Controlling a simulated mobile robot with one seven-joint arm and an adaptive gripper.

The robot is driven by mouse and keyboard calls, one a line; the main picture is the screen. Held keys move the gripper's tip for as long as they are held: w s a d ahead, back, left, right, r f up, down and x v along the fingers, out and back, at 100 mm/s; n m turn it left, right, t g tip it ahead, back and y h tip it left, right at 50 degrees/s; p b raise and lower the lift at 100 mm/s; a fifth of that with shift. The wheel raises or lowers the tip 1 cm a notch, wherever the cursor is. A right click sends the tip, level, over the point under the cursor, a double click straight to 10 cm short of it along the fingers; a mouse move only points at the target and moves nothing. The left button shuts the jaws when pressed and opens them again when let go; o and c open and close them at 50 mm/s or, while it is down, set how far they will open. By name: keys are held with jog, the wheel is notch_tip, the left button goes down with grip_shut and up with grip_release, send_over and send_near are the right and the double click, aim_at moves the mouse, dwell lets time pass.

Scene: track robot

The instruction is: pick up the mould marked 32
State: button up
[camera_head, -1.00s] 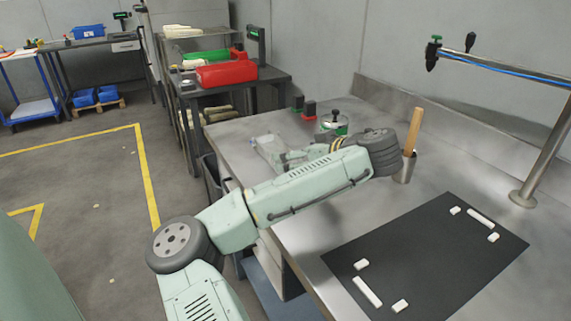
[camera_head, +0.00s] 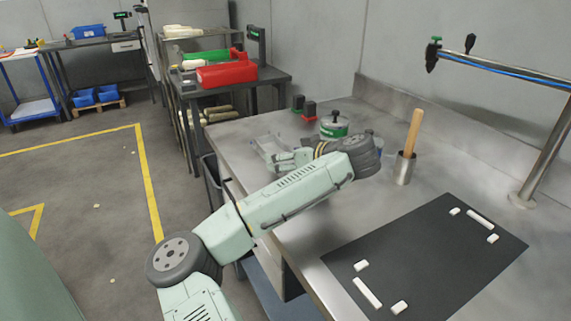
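No marking 32 is readable in this view. A red block-shaped item (camera_head: 227,75), perhaps a mould, lies on the dark side table at the back. A green one (camera_head: 206,56) lies just behind it, and pale ones (camera_head: 183,32) lie farther back; I cannot tell if any is the mould named. My arm reaches over the left part of the steel bench and folds back to the left at its elbow.
A metal stand (camera_head: 545,150) rises at right. Floor at left is open.

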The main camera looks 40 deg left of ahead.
grip_shut()
dwell(0.8)
